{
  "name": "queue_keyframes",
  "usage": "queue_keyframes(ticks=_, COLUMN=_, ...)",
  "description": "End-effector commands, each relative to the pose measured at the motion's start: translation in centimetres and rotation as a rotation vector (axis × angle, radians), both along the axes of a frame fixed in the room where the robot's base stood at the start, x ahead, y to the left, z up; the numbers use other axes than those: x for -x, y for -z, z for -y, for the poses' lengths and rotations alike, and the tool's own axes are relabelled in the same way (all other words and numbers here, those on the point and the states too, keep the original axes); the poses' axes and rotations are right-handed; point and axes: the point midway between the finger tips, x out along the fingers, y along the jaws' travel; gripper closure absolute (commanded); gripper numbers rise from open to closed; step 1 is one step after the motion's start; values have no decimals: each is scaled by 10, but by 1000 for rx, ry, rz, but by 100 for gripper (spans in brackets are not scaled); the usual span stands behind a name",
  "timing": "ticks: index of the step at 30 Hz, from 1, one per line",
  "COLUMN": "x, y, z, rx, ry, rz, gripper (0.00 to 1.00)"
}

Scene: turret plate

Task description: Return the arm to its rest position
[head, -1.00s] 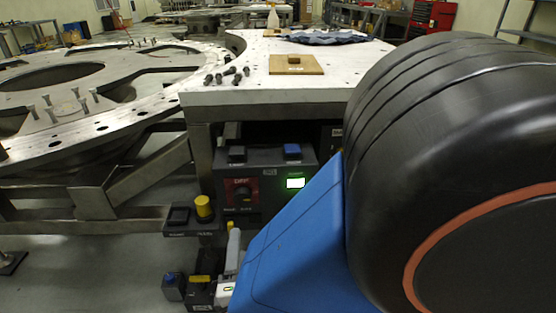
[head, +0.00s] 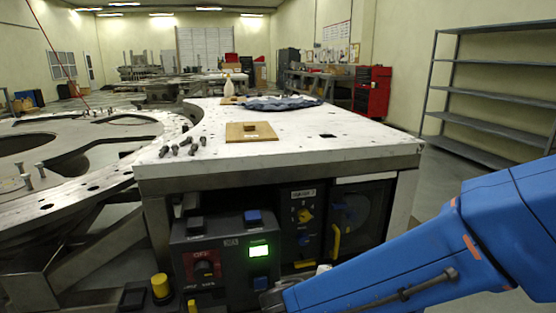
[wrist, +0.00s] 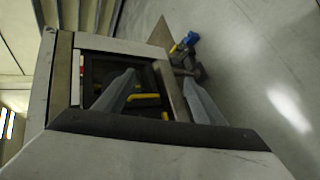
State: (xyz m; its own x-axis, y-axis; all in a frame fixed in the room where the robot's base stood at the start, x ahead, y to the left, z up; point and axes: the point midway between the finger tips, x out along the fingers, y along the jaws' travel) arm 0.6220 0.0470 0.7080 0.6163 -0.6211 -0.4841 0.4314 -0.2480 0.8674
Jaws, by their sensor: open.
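My blue arm (head: 400,277) reaches in from the right edge of the head view and slopes down to the bottom middle. Its far end lies in front of the control panels under the white-topped table. The gripper end is only partly in view there, low in the picture, and its fingers cannot be made out. In the wrist view my gripper (wrist: 160,78) has its two grey fingers spread apart. Nothing is held between them. Behind the fingers is a dark framed opening with yellow parts in it.
A large metal ring plate (head: 92,188) is at left. Grey shelves (head: 490,92) stand at right. Floor (wrist: 260,70) is open at right in the wrist view.

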Motion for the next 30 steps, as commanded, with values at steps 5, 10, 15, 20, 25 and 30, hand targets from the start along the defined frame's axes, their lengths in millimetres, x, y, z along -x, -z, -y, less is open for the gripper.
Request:
queue_keyframes(ticks=5, x=19, y=0, z=51, rx=-122, ry=165, rz=-83, gripper=37)
queue_keyframes(ticks=10, x=43, y=1, z=85, rx=-253, ry=293, rz=-149, gripper=37)
queue_keyframes(ticks=15, x=66, y=0, z=107, rx=-403, ry=399, rz=-192, gripper=37)
queue_keyframes(ticks=20, x=87, y=-2, z=118, rx=-554, ry=476, rz=-209, gripper=37)
queue_keyframes(ticks=25, x=105, y=-9, z=123, rx=-722, ry=538, rz=-199, gripper=37)
queue_keyframes(ticks=30, x=118, y=-20, z=124, rx=-888, ry=578, rz=-157, gripper=37)
